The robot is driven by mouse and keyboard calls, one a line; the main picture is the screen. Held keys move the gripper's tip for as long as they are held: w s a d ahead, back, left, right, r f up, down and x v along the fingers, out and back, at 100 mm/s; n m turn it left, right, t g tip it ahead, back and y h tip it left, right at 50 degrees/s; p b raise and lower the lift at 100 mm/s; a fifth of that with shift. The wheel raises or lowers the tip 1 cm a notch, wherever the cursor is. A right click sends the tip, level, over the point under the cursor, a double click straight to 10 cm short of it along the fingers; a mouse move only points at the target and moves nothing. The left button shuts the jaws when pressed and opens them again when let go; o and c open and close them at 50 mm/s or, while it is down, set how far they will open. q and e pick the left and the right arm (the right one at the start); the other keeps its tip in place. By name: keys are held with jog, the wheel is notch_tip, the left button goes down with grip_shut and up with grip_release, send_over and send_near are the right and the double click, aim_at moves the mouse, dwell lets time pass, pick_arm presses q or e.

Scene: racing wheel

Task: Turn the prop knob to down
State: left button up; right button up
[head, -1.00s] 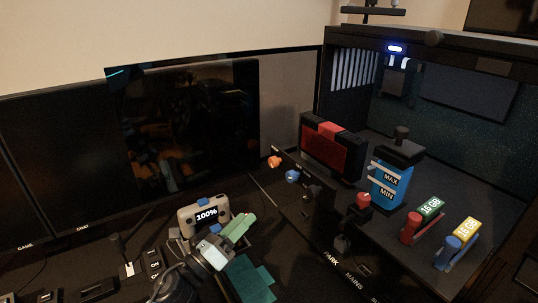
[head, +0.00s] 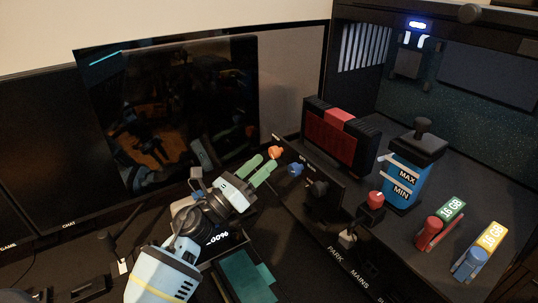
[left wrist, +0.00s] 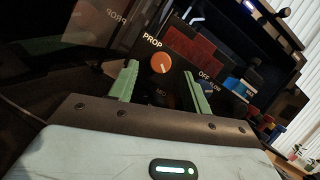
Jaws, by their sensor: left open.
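The prop knob (head: 275,152) is round and orange, at the far left end of a dark panel. In the left wrist view the orange knob (left wrist: 160,63) sits just under the printed word PROP. Its pointer mark is too small to read surely. My left gripper (head: 264,166) is open, its two green fingers pointing at the knob. In the left wrist view the knob appears between the fingertips; I cannot tell whether they touch it. My right gripper is not in view.
A blue knob (head: 295,170) and a black knob (head: 318,189) sit on the same panel, close to my fingers. A red-topped lever (head: 375,200), a blue MAX/MIN tank (head: 404,180) and a dark red box (head: 341,136) stand right. A monitor (head: 165,115) is behind my arm.

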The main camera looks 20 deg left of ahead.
aim_at(272, 156)
pick_arm(q)
jog(key=shift+x, duration=1.75)
